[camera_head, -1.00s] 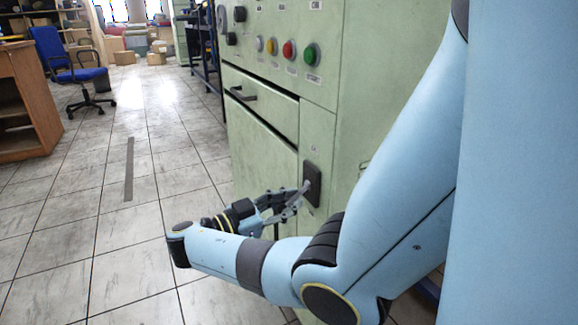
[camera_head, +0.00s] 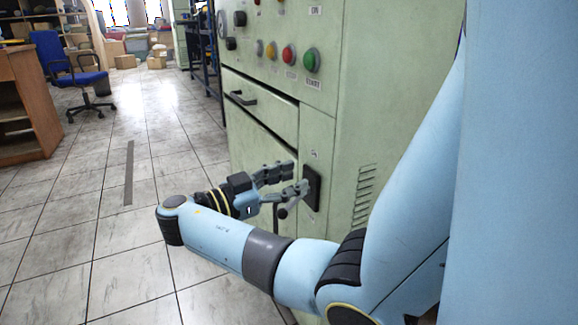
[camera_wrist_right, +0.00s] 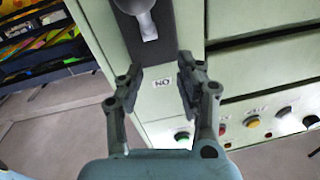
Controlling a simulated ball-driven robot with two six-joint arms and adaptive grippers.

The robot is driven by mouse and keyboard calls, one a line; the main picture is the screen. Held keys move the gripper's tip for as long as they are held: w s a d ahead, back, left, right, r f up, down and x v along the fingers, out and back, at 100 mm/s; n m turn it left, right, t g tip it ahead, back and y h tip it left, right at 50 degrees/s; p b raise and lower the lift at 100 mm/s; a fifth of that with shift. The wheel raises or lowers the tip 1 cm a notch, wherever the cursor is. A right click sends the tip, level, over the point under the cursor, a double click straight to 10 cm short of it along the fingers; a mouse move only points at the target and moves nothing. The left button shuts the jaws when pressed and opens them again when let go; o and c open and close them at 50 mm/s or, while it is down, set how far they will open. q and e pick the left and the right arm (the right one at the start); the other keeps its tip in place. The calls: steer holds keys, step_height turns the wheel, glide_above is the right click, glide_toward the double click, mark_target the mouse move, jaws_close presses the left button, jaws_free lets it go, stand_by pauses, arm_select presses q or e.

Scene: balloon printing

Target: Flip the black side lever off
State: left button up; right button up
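The black side lever's dark plate (camera_head: 312,188) is on the green machine's side. In the head view, its rounded knob (camera_head: 282,213) sticks out low, below my right gripper. In the right wrist view, the lever's grey handle (camera_wrist_right: 147,22) lies at the top edge against the dark plate, pointing away from the ON label (camera_wrist_right: 162,81). My right gripper (camera_head: 283,182) is beside the plate; in the wrist view its two fingers (camera_wrist_right: 160,86) are spread with nothing between them. I cannot tell whether a finger touches the lever. My left gripper is out of view.
The green machine (camera_head: 262,135) has a drawer handle (camera_head: 243,98), a red button (camera_head: 289,55) and a green button (camera_head: 311,60) above the gripper. A blue chair (camera_head: 62,70) and wooden desk (camera_head: 28,100) stand far left. The tiled floor between is clear.

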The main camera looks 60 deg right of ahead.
steer(key=shift+r, duration=1.6)
